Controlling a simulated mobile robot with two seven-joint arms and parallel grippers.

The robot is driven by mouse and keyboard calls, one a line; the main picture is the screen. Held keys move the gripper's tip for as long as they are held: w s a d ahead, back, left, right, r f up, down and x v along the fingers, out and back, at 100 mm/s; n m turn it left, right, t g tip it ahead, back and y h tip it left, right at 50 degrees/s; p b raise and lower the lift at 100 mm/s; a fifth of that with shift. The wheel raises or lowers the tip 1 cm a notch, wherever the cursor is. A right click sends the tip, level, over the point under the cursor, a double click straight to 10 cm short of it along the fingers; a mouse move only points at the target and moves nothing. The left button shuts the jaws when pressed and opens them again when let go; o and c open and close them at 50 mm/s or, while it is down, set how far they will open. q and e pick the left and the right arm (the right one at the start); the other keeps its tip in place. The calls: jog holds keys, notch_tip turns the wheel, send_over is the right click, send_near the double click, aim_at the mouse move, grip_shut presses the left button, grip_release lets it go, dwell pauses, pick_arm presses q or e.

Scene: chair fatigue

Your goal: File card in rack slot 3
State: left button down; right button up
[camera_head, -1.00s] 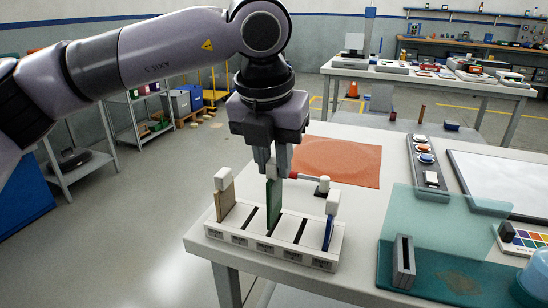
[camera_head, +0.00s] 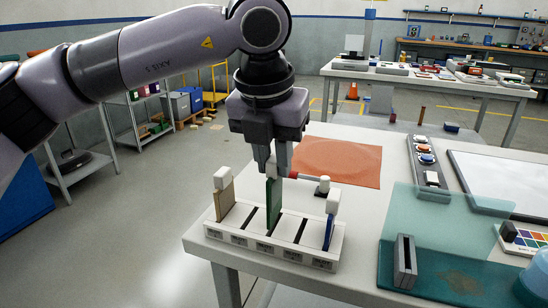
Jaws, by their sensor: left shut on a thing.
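A white rack (camera_head: 322,263) with a row of labelled slots stands at the near left corner of the table. My left gripper (camera_head: 271,172) points down over the middle of the rack and is shut on the green card (camera_head: 272,212). The card is upright, and its lower edge is in the middle slot, third from the left; its seating depth is hard to tell. The gripper fingers hide its top. A tan card (camera_head: 225,203) stands in the leftmost slot and a blue card (camera_head: 328,233) in the rightmost one. My right gripper is out of view.
Behind the rack lie an orange mat (camera_head: 345,160) and a red-handled tool with a white head (camera_head: 323,186). To the right are a dark stand (camera_head: 405,262) on a teal mat (camera_head: 455,281) and a button panel (camera_head: 427,162). The table's left edge is close to the rack.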

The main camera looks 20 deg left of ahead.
aim_at(273, 175)
pick_arm(q)
jog(key=shift+f+b, duration=1.85)
jog(key=shift+f, duration=0.2)
jog(key=c, duration=0.9)
grip_release()
jog(key=p+v, duration=0.1)
jog(key=v, duration=0.5)
jog(key=shift+r, duration=0.2)
jog(key=shift+s+r, duration=0.15)
jog(key=shift+r, duration=0.25)
